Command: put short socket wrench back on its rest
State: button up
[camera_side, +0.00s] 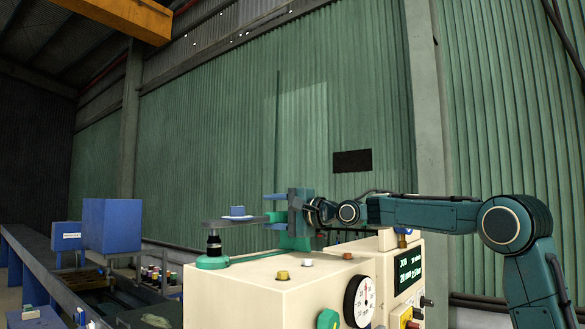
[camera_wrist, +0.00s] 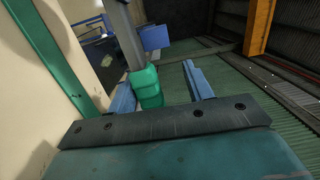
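The short socket wrench has a grey bar (camera_side: 232,223) and a green handle (camera_side: 277,216). It lies level above the cream machine top, its left end over a black fitting (camera_side: 214,245) on a green round base. My gripper (camera_side: 272,211) has its fingers around the handle. In the wrist view, the handle (camera_wrist: 149,87) is close to the left blue finger, with a clear gap to the right finger, so my gripper (camera_wrist: 160,90) looks open. The bar (camera_wrist: 124,35) runs away from the handle. A green upright block (camera_side: 293,242) stands beneath my gripper; I cannot tell whether it touches the handle.
The cream machine (camera_side: 265,295) carries small knobs, a dial (camera_side: 360,300) and a lit display (camera_side: 409,266). A green strip (camera_side: 253,258) runs along its top. A blue box (camera_side: 112,226) stands on a long bench at left.

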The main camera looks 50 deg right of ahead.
jog(key=shift+r, duration=0.35)
jog(key=shift+r, duration=0.15)
jog(key=shift+f, duration=1.4)
jog(key=shift+r, duration=0.8)
dwell(0.5)
jog(key=shift+r, duration=0.6)
jog(key=shift+d+f, duration=0.1)
jog(key=shift+f, duration=1.25)
jog(key=shift+s+d, duration=0.2)
jog(key=shift+s, duration=1.25)
jog(key=shift+s+d, duration=0.15)
jog(key=shift+s, duration=1.25)
